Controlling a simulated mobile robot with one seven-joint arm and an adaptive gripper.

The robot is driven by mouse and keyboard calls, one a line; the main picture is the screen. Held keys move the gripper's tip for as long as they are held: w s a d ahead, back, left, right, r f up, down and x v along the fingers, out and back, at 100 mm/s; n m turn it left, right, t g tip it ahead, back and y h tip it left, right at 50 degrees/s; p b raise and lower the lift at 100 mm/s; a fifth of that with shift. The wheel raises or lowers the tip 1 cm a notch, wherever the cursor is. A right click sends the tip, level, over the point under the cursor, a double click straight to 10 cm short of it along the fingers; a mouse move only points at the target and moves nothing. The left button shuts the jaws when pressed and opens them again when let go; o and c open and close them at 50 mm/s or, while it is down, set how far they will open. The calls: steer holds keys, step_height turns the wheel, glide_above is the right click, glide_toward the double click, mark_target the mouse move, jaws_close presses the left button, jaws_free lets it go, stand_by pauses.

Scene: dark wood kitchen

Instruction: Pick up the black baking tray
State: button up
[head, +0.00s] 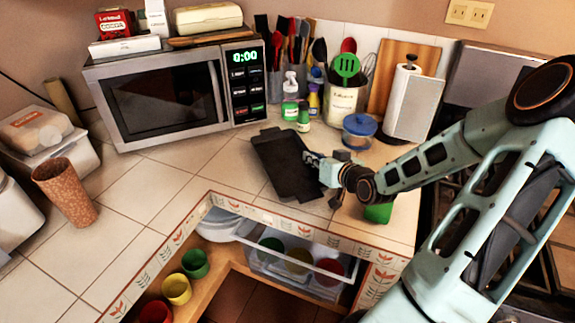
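The black baking tray (282,158) lies on the tiled counter in front of the microwave's right side. It is a dark, flat rectangle running from upper left to lower right. My gripper (308,158) is at the tray's right edge, reaching in from the right. Its fingers overlap the tray's edge in the picture. They are small here, and I cannot tell whether they are open, shut, or touching the tray.
A microwave (165,95) stands behind left. A blue-lidded jar (359,132), a paper towel roll (405,100) and small bottles (290,98) stand behind the tray. A green item (378,213) lies below my wrist. The counter left of the tray is clear.

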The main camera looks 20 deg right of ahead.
jaws_close()
steer(key=shift+r, duration=0.15)
stand_by(0.4)
